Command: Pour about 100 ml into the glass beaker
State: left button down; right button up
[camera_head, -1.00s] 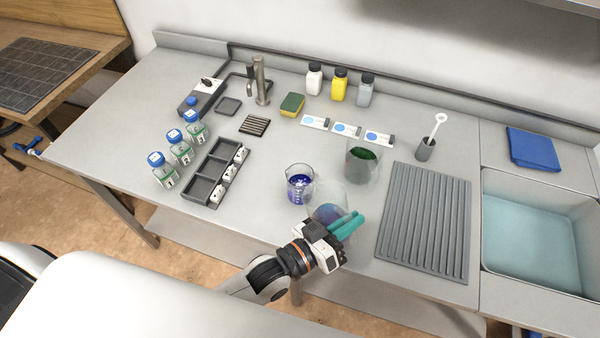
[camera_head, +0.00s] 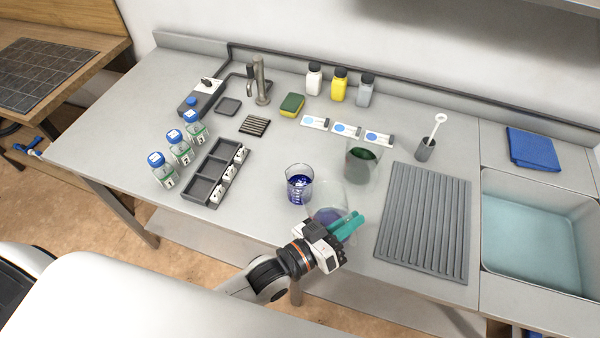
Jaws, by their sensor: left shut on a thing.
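The glass beaker (camera_head: 299,184) stands on the bench with dark blue liquid in it and white markings on its wall. My left gripper (camera_head: 345,226), with teal fingers, is shut on a clear vessel (camera_head: 326,198) holding some blue-purple liquid low inside. The vessel is just right of and nearer than the beaker. Whether its rim touches the beaker I cannot tell, and no stream shows between them. My right gripper is out of view.
A clear vessel with dark green content (camera_head: 361,162) stands close behind the held one. A grey ribbed mat (camera_head: 425,222) and sink (camera_head: 530,240) lie right. A compartment tray (camera_head: 205,190) and blue-capped bottles (camera_head: 180,150) stand left. Bench between tray and beaker is clear.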

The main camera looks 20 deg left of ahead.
pick_arm(q)
jog(key=shift+r, duration=0.1)
dwell(0.3)
jog(key=shift+s+d+f+m, duration=0.45)
jog(key=shift+d+f+m, duration=0.05)
jog(key=shift+d+m, duration=0.1)
jog(key=shift+s+d+f+m+b, duration=0.35)
jog(key=shift+d+f+m+b, duration=0.1)
jog(key=shift+f+m, duration=0.25)
jog(key=shift+s+d+f+m+b, duration=0.4)
jog(key=shift+f+m, duration=0.15)
jog(key=shift+m, duration=0.3)
jog(key=shift+s+d+f+m+b, duration=0.3)
jog(key=shift+d+f+m+b, duration=0.15)
jog(key=shift+f+m, duration=0.25)
